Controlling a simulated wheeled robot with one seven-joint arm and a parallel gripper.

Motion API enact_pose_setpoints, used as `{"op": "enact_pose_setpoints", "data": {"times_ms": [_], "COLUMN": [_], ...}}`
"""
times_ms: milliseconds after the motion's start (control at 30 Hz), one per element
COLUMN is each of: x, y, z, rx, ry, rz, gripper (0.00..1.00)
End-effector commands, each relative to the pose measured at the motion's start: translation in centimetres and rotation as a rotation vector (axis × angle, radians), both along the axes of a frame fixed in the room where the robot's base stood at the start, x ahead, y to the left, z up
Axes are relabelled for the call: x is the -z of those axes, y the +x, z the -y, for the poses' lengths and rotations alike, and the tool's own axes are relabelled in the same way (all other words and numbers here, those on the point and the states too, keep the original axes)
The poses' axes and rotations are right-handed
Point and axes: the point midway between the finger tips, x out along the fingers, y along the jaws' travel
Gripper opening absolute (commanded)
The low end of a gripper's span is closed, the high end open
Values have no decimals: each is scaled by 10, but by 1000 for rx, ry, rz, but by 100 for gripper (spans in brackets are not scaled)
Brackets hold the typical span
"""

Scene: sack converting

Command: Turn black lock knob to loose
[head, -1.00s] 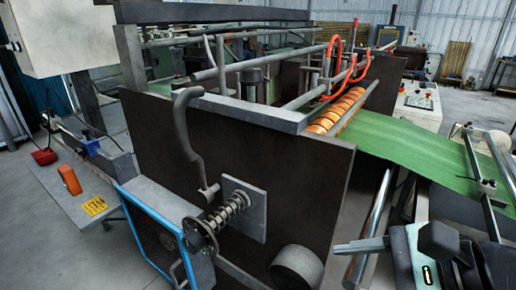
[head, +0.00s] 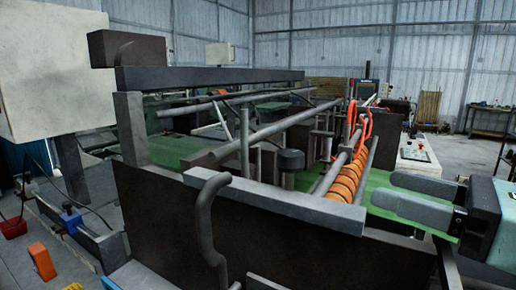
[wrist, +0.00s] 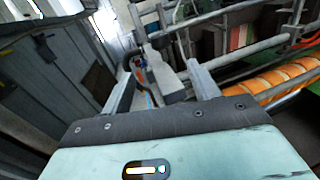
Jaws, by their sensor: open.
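My gripper (head: 383,188) is at the right of the head view, its two grey fingers pointing left with a gap between them. It is open and empty. In the wrist view the fingers of my gripper (wrist: 163,68) are spread, with machine parts beyond them. A dark round cylinder (head: 290,158) stands inside the machine frame, left of the orange rollers and apart from my gripper. I cannot tell whether it is the black lock knob; no other clear knob shows.
The machine's grey frame bar (head: 275,203) and dark side panel (head: 165,232) fill the foreground. A bent grey handle (head: 206,225) rises in front. Orange rollers (head: 345,182) and red hoses lie left of my gripper, with the green sheet (head: 385,208) below it.

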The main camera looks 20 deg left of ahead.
Motion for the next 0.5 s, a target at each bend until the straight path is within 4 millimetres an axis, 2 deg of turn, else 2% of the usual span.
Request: {"op": "enact_pose_setpoints", "data": {"times_ms": [267, 500], "x": [-7, -9], "y": [3, 8], "z": [-5, -20], "rx": [2, 0], "ry": [7, 7], "rz": [-5, -5], "gripper": [61, 61]}}
